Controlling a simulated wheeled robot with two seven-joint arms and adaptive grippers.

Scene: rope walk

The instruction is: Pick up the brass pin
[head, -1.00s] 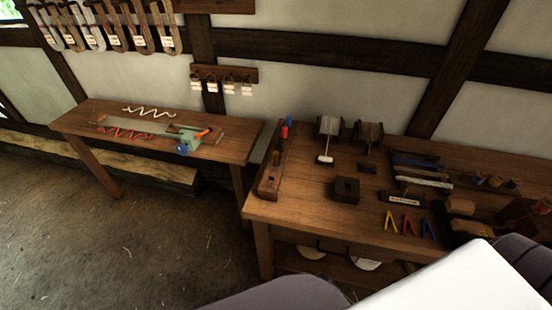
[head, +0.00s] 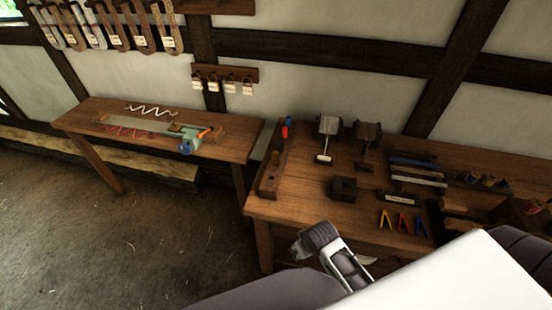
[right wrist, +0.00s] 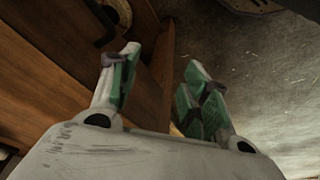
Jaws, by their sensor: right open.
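I cannot make out a brass pin in either view. A long wooden rack (head: 268,180) at the left end of the right bench holds a red peg (head: 284,132) and a blue peg (head: 289,121); any brass piece there is too small to tell. My right gripper (head: 322,245) is in front of the bench's front edge in the head view. In the right wrist view its green-padded fingers (right wrist: 163,70) are apart with nothing between them, beside brown wood. My left gripper is not in view.
The right bench (head: 300,205) carries a dark square block (head: 343,189), coloured clips (head: 403,222), stacked bars and two spools. A second bench (head: 90,118) stands at the left with a green tool (head: 185,132). Open floor lies in front of it.

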